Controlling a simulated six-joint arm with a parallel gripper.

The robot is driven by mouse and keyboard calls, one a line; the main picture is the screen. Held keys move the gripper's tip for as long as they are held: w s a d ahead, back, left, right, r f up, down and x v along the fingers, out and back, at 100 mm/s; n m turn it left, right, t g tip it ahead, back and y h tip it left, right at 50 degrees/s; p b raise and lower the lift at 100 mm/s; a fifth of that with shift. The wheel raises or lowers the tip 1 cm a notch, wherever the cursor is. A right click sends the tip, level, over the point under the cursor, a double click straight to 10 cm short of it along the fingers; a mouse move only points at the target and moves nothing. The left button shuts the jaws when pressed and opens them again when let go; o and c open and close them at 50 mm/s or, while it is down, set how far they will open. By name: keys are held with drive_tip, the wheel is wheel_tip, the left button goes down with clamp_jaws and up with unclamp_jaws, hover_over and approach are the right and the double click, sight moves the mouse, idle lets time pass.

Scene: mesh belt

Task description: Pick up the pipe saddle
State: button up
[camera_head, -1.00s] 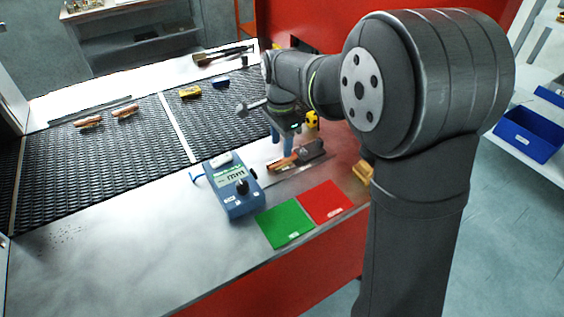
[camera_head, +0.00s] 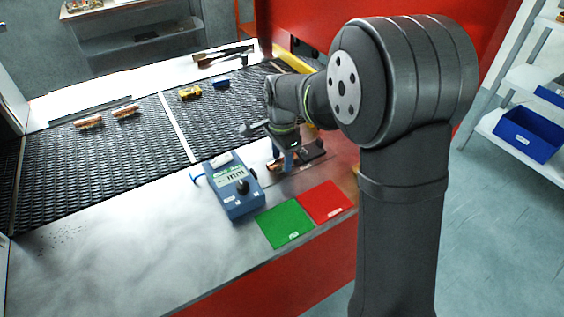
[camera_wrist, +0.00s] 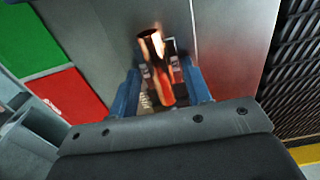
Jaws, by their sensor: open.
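A shiny copper-coloured part, which I take for the pipe saddle (camera_head: 274,165), lies on the metal worktop just right of the blue meter, beside a dark fixture (camera_head: 311,150). My gripper (camera_head: 283,160) is low over this part. In the wrist view the copper part (camera_wrist: 149,42) shows between the blue fingers of my open gripper (camera_wrist: 162,78), with a visible gap at the sides. The arm and fingers hide some of the part in the head view, so its exact shape is unclear.
The blue meter (camera_head: 232,187) with a black knob stands close to the left. A green square (camera_head: 284,223) and a red square (camera_head: 326,202) lie in front. The mesh belt (camera_head: 120,150) behind carries copper pieces (camera_head: 88,122) and a yellow item (camera_head: 190,92).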

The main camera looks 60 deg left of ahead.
drive_tip(key=shift+f, duration=0.25)
drive_tip(key=c, duration=0.8)
drive_tip(key=shift+r, duration=0.15)
